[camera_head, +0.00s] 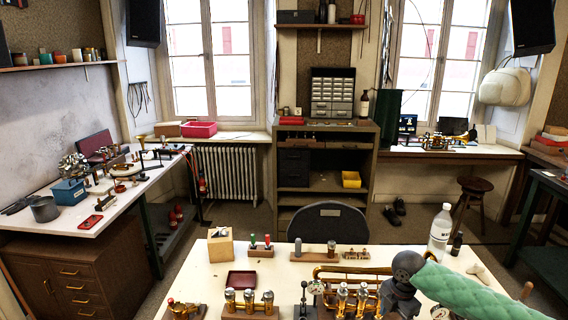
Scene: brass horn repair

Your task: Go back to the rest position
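A brass instrument with valves (352,298) lies near the front edge, partly cut off by the frame. A wooden block with several brass valve pieces (248,303) stands to its left.
A wooden box (220,245), a dark red tray (241,280) and a clear bottle (440,230) stand on the bench. A dark chair (328,218) is behind it. A cluttered side bench (112,205) is at left. A stool (472,200) stands at right. Some floor is clear.

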